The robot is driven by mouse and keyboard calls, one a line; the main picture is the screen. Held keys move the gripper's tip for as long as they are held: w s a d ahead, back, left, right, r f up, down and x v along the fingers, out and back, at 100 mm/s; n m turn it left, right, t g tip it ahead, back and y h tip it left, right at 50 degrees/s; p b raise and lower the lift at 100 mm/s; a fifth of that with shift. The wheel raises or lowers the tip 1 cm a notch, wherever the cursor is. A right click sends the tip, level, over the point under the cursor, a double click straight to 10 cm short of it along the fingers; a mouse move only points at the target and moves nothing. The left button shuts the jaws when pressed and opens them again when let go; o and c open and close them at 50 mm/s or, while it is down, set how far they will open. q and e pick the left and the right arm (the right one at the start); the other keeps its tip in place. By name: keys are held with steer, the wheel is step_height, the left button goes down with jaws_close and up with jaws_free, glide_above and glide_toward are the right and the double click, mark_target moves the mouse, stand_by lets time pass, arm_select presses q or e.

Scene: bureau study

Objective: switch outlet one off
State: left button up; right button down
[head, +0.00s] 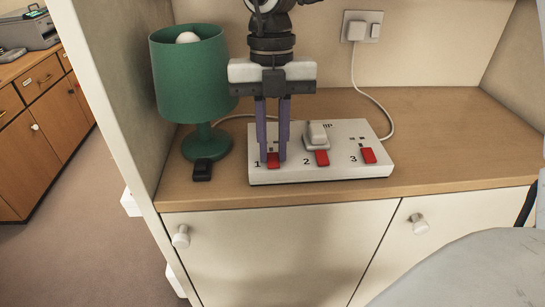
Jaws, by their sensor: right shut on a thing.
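A white power strip (345,172) lies on the wooden desk top, marked 1, 2 and 3 from left to right. Each number has a red switch: switch one (273,161), switch two (322,158) and switch three (368,155). My right gripper (273,158) points straight down from above at the strip's left end. Its two purple fingers stand on either side of switch one and are shut on it, partly hiding it and outlet one. Whether switch one is on or off I cannot tell. My left gripper is not in view.
A green lamp (190,80) stands close left of my right gripper, with a small black object (203,170) before its base. A white plug (317,135) sits in outlet two. A cord runs from the strip to the wall socket (361,27). The desk's right side is clear.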

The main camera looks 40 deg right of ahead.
mark_target(273, 154)
steer(key=shift+s, duration=0.1)
steer(key=c, duration=1.6)
jaws_free()
steer(key=shift+c, duration=0.2)
step_height(273, 154, up, 10)
steer(key=shift+w+d+r+p, duration=0.25)
steer(key=shift+w+p, duration=0.1)
steer(key=shift+w, duration=0.1)
steer(key=shift+f, duration=0.1)
